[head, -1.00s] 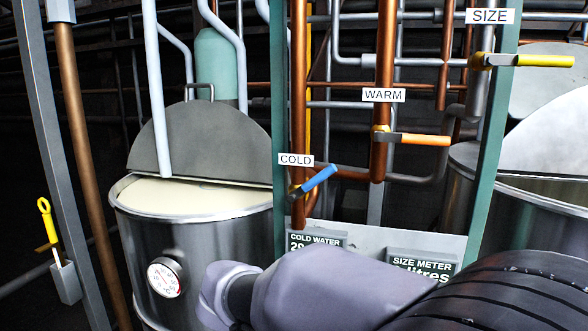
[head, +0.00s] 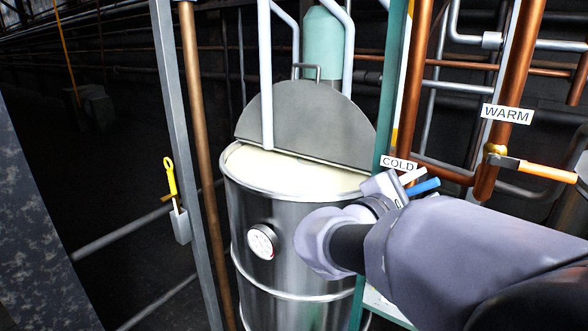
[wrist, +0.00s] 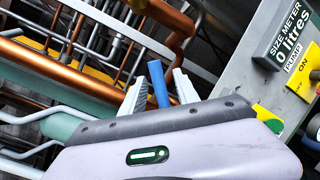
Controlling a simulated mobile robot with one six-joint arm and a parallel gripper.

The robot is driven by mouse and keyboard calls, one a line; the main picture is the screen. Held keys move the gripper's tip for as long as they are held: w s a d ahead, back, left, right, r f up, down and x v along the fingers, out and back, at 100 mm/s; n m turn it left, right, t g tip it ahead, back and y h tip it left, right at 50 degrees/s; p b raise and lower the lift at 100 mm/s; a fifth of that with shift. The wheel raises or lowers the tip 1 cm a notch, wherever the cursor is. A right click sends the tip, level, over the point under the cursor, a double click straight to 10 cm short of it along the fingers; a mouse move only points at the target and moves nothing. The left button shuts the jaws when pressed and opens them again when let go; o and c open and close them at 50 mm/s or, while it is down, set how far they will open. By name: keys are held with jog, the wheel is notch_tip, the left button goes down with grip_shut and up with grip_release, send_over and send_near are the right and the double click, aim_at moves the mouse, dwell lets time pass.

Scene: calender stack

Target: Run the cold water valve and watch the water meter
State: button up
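The blue handle of the cold water valve (head: 423,187) shows just below the COLD label (head: 398,163). In the wrist view the blue handle (wrist: 158,84) stands between the two pale fingers of my gripper (wrist: 158,92). Gaps show on both sides of the handle, so my gripper is open around it. In the head view my gripper (head: 412,181) is at the handle, partly covering it. The cold water meter is not visible now; my arm covers that area in the head view.
A steel vat (head: 290,255) with a round gauge (head: 262,242) stands left of the valve. The orange warm valve handle (head: 548,171) is to the right. The wrist view shows the size meter (wrist: 288,40) reading 0 litres and a yellow pump ON switch (wrist: 303,72). Copper pipes surround the valve.

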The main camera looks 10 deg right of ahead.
jog(key=shift+x, duration=1.35)
jog(key=shift+c, duration=0.3)
grip_shut()
